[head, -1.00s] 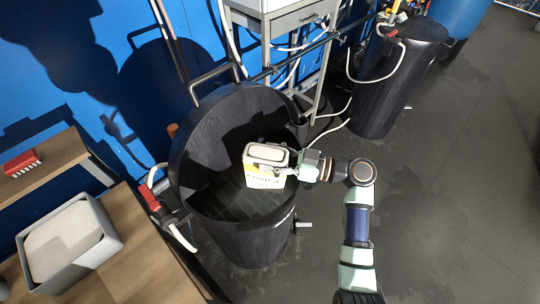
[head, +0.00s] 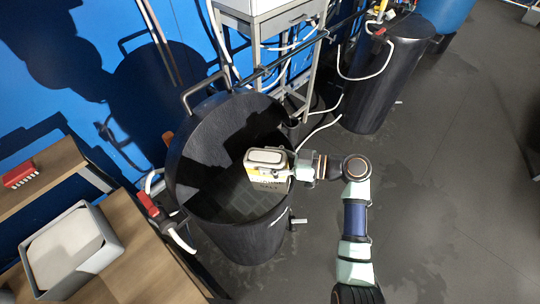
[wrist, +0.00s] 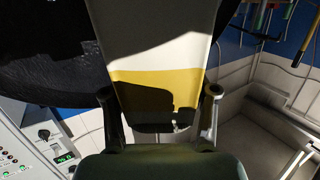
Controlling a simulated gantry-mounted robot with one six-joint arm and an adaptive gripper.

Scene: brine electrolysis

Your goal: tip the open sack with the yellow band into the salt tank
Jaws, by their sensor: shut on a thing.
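The open sack (head: 266,176) has a pale top opening and a yellow band. In the head view it hangs over the wide mouth of the black salt tank (head: 250,238), inside the rim as seen from above, and looks near upright. In the wrist view the sack (wrist: 160,45) fills the middle, white above its yellow band, with its lower part in shadow. My gripper (head: 292,168) is shut on the sack from the right side. Its two fingers flank the sack in the wrist view (wrist: 158,95). A grid-like floor shows inside the tank.
A grey bin (head: 100,262) with pale contents stands on the wooden bench at left. A red valve (head: 146,203) and white hose sit beside the tank. A metal handle (head: 190,95) rises behind it. Another black tank (head: 375,95) stands at back right; open floor lies right.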

